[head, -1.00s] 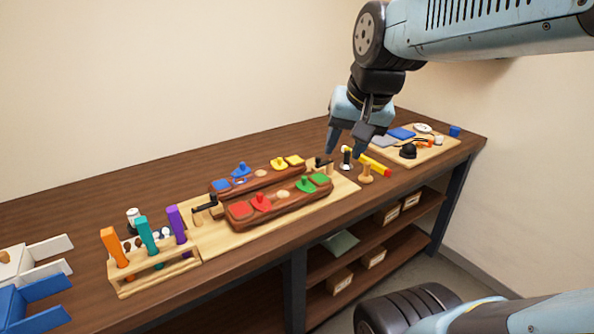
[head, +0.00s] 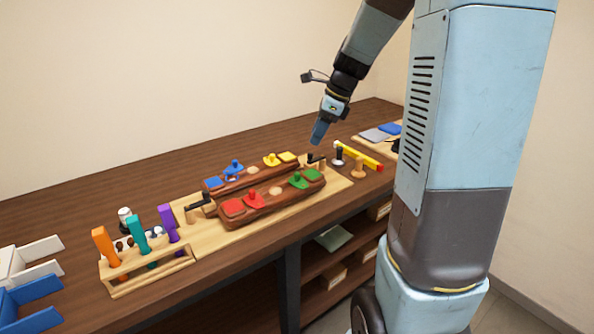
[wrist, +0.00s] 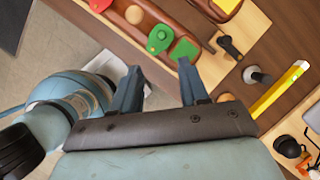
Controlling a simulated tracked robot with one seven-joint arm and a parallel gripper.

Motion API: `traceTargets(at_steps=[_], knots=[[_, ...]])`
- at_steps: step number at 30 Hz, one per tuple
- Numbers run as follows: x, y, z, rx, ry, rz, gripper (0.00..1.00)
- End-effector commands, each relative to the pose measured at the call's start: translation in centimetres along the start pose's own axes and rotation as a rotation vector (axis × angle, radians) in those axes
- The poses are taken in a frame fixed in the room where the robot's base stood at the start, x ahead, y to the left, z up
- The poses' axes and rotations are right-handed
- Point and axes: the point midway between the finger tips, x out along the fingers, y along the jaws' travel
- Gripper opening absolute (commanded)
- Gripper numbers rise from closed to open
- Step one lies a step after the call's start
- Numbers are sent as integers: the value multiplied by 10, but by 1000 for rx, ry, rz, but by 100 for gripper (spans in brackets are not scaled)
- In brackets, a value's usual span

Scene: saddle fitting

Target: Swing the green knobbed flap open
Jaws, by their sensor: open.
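The green knobbed flap (head: 298,181) is a small rounded green piece with an upright knob, lying on the front brown wooden bar (head: 270,199) near its right end. A flat green square (head: 313,174) sits just right of it. In the wrist view the green knobbed flap (wrist: 160,38) shows beyond the fingertips, with the green square (wrist: 184,50) nearer the right finger. My gripper (head: 317,138) is above and behind the bar's right end, pointing down. In the wrist view my gripper (wrist: 161,77) has its fingers apart and nothing between them.
Blue and yellow pieces sit on the rear bar (head: 215,191). Black clamps (head: 314,159) stand by the bars' ends. A yellow rod (head: 357,154) lies to the right. A wooden rack (head: 148,277) stands left.

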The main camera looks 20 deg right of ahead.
Motion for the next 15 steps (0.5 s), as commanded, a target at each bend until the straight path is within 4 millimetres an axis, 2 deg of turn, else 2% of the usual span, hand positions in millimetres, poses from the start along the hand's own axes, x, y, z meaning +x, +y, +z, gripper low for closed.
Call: traceTargets(at_steps=[8, 15], knots=[[22, -4, -1, 32, -4, 7, 44], [63, -3, -1, 30, -4, 6, 44]])
